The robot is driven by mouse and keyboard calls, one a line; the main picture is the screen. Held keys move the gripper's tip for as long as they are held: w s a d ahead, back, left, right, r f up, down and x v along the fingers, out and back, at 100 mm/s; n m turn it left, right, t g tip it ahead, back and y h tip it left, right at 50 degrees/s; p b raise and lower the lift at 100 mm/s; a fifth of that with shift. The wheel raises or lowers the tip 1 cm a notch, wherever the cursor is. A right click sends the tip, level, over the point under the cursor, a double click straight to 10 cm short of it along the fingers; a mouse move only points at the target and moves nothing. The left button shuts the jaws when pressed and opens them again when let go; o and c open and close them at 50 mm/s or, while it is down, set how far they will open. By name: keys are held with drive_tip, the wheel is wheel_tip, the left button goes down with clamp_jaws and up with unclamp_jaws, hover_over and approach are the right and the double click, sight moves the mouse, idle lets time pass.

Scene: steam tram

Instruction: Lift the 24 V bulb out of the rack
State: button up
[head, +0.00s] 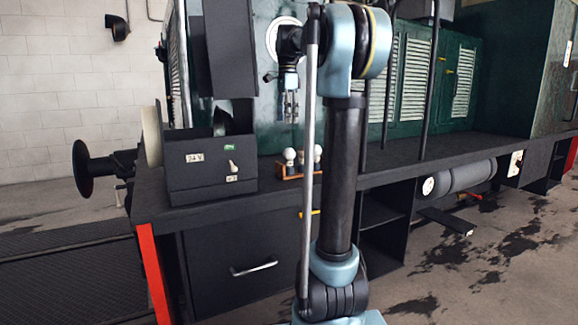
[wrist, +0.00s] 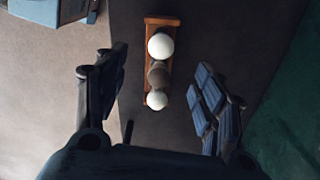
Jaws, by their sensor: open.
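A small orange-brown wooden rack (head: 283,170) stands on the dark ledge of the tram, and it also shows in the wrist view (wrist: 152,20). It holds a larger white bulb (wrist: 160,46), a brownish-grey bulb (wrist: 159,75) in the middle and a smaller white bulb (wrist: 156,99). I cannot read which bulb is 24 V. My gripper (head: 291,112) points down above the ledge, higher than the rack. In the wrist view, the open, empty fingers (wrist: 153,95) are on either side of the bulb row.
A dark box (head: 211,172) with a "24 V" label and a small switch stands left of the rack. The green tram wall (head: 262,125) rises behind. The dark ledge (head: 405,170) is clear right of my arm. A drawer (head: 250,268) with a handle is below.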

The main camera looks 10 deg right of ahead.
drive_tip(key=w, duration=0.1)
approach(289, 158)
drive_tip(key=shift+m, duration=0.3)
drive_tip(key=w+f, duration=0.2)
drive_tip(key=f, duration=0.1)
drive_tip(key=w+f, duration=0.1)
drive_tip(key=f, duration=0.1)
drive_tip(key=shift+a+f, duration=0.15)
drive_tip(key=shift+f, duration=0.05)
drive_tip(key=f, duration=0.2)
drive_tip(key=d+f, duration=0.1)
drive_tip(key=f, duration=0.1)
drive_tip(key=shift+s, duration=0.25)
drive_tip(key=shift+a+f, duration=0.1)
drive_tip(key=shift+f, duration=0.6)
drive_tip(key=shift+c, duration=0.5)
drive_tip(key=c, duration=1.1)
